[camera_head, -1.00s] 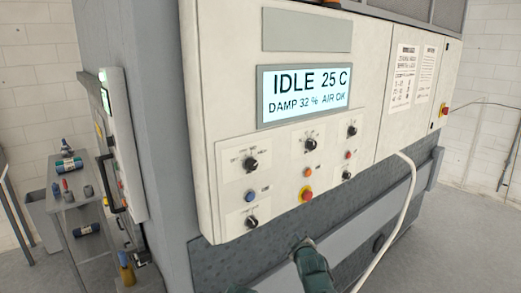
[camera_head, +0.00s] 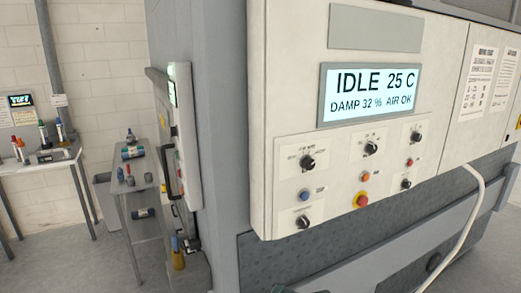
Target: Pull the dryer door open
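The large grey machine carries a white control panel (camera_head: 290,190) facing me, with a lit display (camera_head: 370,92) reading IDLE 25 C, DAMP 32 %, AIR OK. No dryer door can be made out for sure on this face. On the machine's left side is a narrow white panel (camera_head: 184,140), seen nearly edge-on, with a small green-lit screen and a black bar handle (camera_head: 172,175). Whether this is the door cannot be told. Only a dark green sliver of my own arm shows at the bottom edge. Neither gripper is in view.
A grey shelf cart (camera_head: 128,185) with bottles stands left of the machine. A table (camera_head: 40,162) with bottles and a small screen is at the far left. A white hose (camera_head: 478,205) hangs at the right. Some floor (camera_head: 60,255) is clear at the left.

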